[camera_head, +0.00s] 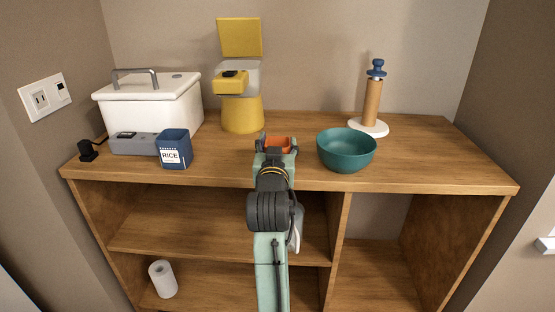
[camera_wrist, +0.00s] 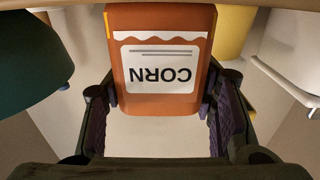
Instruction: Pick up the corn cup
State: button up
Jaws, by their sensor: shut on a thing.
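The corn cup (camera_wrist: 160,60) is orange with a white label reading CORN, which shows upside down in the wrist view. In the head view the orange cup (camera_head: 277,143) is partly hidden behind my gripper, at the front of the cabinet top. My gripper (camera_head: 275,146) has its two fingers on opposite sides of the cup. The fingers also show in the wrist view (camera_wrist: 160,100), shut on the cup's sides. I cannot tell whether the cup's base touches the wood.
A teal bowl (camera_head: 346,150) stands close to the right of my gripper. A blue RICE cup (camera_head: 174,149) stands to the left, by a white box-shaped appliance (camera_head: 150,104). A yellow appliance (camera_head: 242,112) is behind. Open shelves (camera_head: 200,235) lie below.

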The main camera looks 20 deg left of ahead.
jog(key=shift+r, duration=0.1)
jog(key=shift+c, duration=0.3)
notch_tip(320, 180, up, 10)
dwell(0.9)
dwell(0.8)
